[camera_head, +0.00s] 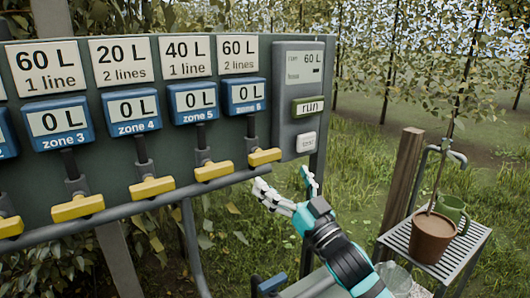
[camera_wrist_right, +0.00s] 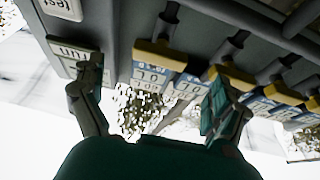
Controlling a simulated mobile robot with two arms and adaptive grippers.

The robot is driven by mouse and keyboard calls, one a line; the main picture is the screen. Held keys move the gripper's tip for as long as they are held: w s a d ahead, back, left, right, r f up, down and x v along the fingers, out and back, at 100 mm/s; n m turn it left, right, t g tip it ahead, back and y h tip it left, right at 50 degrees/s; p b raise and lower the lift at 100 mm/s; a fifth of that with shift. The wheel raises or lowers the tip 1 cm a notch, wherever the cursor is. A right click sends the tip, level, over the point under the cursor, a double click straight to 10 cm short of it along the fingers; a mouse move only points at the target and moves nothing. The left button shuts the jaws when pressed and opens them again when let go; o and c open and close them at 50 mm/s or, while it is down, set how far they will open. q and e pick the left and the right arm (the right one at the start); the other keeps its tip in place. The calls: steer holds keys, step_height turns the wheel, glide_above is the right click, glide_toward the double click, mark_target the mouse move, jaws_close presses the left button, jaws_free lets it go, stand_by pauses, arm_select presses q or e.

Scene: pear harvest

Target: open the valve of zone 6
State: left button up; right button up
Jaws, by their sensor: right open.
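The zone 6 valve has a yellow bar handle (camera_head: 264,157) at the right end of the row, below the blue zone 6 meter (camera_head: 246,95), which reads 0 L. The handle lies crosswise to its pipe, like the others. My right gripper (camera_head: 284,183) is open and empty, just below and right of this handle, not touching it as far as I can see. In the right wrist view, tilted upside down, the handle (camera_wrist_right: 160,56) appears between the two spread fingers (camera_wrist_right: 155,82). My left gripper is out of view.
Yellow handles of zone 5 (camera_head: 214,171) and zone 4 (camera_head: 152,187) sit close to the left. The control box (camera_head: 297,100) with run and test buttons is at the right. A slatted stand (camera_head: 466,250) holds a brown pot (camera_head: 432,238) and green mug (camera_head: 451,208).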

mark_target(268, 160)
steer(key=p+x, duration=0.1)
steer(key=x, duration=0.7)
steer(key=shift+w, duration=0.1)
steer(key=c, duration=1.1)
